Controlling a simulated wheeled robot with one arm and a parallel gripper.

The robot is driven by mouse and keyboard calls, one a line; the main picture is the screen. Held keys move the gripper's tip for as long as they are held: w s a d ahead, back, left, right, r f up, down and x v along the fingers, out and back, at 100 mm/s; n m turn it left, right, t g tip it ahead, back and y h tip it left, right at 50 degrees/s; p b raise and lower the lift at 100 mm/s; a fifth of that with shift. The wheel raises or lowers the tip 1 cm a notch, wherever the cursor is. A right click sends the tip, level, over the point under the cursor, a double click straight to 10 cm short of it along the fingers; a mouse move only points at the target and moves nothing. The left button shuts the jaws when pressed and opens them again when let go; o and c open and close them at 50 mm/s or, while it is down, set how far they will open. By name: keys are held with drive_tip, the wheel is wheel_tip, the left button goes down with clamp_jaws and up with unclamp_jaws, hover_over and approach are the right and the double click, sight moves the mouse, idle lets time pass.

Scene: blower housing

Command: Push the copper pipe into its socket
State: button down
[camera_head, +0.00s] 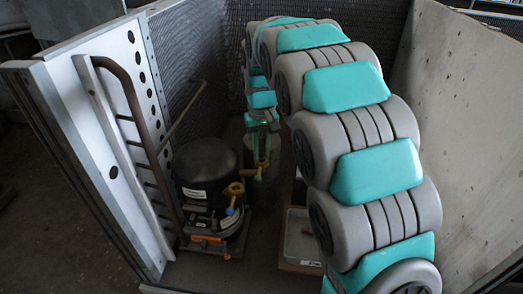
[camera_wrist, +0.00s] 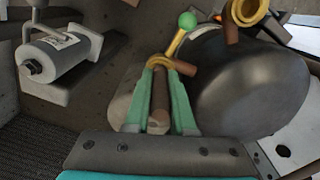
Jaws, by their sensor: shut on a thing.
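My gripper (camera_wrist: 170,66) is shut on the copper pipe (camera_wrist: 160,96), a brown tube between its two teal fingers in the wrist view. A short copper branch (camera_wrist: 187,69) and a brass-coloured collar show at the fingertips. Another copper stub (camera_wrist: 232,30) with a brass ring (camera_wrist: 249,9) rises beside the black compressor (camera_wrist: 250,82). I cannot tell which opening is the socket, or whether the held pipe touches it. In the head view my gripper (camera_head: 260,172) hangs right of the compressor (camera_head: 207,165), and the pipe in it is too small to make out.
A grey cylinder (camera_wrist: 60,58) lies at left in the wrist view. Brass fittings (camera_head: 235,189) sit beside the compressor. A grey tray (camera_head: 300,238) is on the floor. Housing walls (camera_head: 120,130) enclose the space.

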sight(262, 137)
idle(0.4)
drive_tip(key=shift+c, duration=1)
unclamp_jaws()
drive_tip(key=shift+r+p, duration=1.15)
drive_tip(key=shift+r, duration=2.3)
